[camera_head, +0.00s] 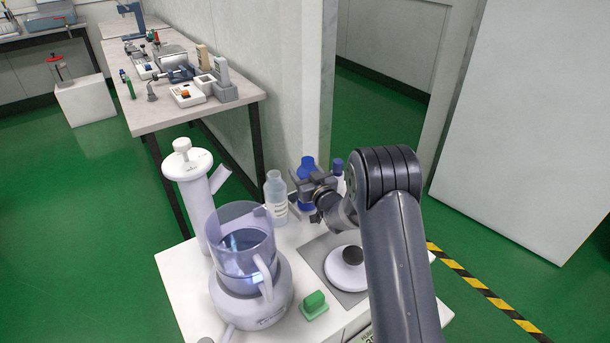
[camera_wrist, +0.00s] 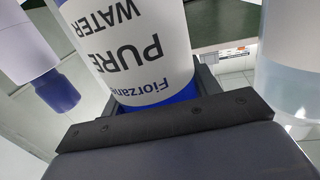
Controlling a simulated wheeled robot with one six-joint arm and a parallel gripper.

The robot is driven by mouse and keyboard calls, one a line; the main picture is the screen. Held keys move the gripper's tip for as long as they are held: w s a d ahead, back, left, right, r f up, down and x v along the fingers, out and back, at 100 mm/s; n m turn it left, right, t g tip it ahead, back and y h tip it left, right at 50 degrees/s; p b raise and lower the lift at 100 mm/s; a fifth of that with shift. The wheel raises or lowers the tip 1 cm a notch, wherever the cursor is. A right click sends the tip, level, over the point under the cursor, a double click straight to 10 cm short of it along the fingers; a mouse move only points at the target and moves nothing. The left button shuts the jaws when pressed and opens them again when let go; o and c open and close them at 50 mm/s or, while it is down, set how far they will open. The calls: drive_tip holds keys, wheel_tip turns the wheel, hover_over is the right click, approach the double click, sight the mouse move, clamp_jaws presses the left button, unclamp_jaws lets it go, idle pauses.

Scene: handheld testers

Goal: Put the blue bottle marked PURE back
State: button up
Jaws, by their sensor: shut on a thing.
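The blue bottle marked PURE (camera_head: 307,166) is at the back of the white cart top in the head view. In the wrist view its white label (camera_wrist: 130,45) reads PURE WATER upside down, with blue showing below it. My gripper (camera_head: 312,188) is shut on this bottle, with its fingers around the bottle's sides. The arm and gripper hide part of the bottle. I cannot tell whether its base touches the cart top.
A clear bottle (camera_head: 275,198) stands just left of the blue one. A white bottle with a blue cap (camera_head: 338,168) is close on the right. A clear jug on a round base (camera_head: 250,300), a white cylinder (camera_head: 192,190), a green block (camera_head: 314,304) and a grey plate (camera_head: 318,252) crowd the cart.

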drive_tip(key=shift+f, duration=0.15)
drive_tip(key=o, duration=1.3)
drive_tip(key=shift+r, duration=0.25)
drive_tip(key=p+v, duration=0.1)
drive_tip(key=v, duration=0.6)
drive_tip(key=shift+s+d+f, duration=0.1)
drive_tip(key=shift+s+d, duration=0.05)
drive_tip(key=shift+s, duration=0.1)
drive_tip(key=shift+o, duration=0.2)
